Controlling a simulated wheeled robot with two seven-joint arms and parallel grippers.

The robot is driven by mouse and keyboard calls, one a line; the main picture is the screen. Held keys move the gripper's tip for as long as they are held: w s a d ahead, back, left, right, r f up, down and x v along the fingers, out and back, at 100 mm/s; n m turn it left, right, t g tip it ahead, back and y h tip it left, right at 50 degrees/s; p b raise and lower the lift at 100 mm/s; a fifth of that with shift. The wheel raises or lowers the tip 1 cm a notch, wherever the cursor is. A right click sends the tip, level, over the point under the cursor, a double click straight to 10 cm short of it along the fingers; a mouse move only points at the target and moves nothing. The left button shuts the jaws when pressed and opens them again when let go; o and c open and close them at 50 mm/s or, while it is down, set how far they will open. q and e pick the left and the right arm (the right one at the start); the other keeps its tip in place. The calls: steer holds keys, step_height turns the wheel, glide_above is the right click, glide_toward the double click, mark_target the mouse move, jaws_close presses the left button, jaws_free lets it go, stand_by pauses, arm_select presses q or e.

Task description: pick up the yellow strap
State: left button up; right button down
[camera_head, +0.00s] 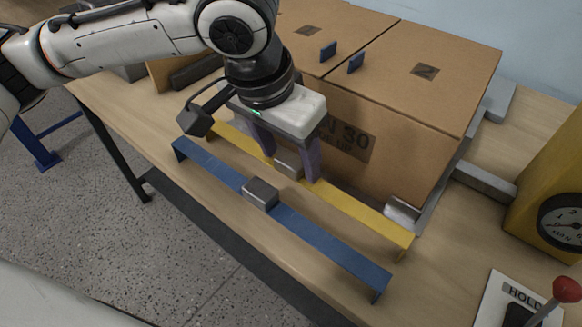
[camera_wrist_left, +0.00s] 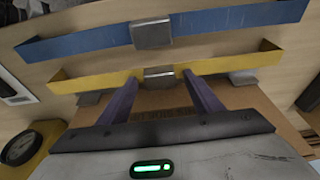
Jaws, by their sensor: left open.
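The yellow strap (camera_head: 365,213) is a long flat strip with bent-down ends and a grey metal block (camera_head: 288,163) at its middle. It lies on the table close along the front of a cardboard box. It also shows in the left wrist view (camera_wrist_left: 225,62), with its block (camera_wrist_left: 159,78) between the fingertips. My left gripper (camera_head: 290,167) is open, with its purple fingers pointing down on either side of the block. The fingertips are at about the strap's height; I cannot tell if they touch it. My right gripper is not in view.
A blue strap (camera_head: 330,243) with a grey block (camera_head: 260,193) lies parallel, nearer the table's front edge. The large cardboard box (camera_head: 440,80) stands just behind the yellow strap. A yellow dial gauge (camera_head: 555,180) and a red-knobbed lever (camera_head: 567,289) are at the right.

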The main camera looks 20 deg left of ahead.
arm_select(q)
steer(key=shift+r, duration=0.1)
steer(key=c, duration=1.2)
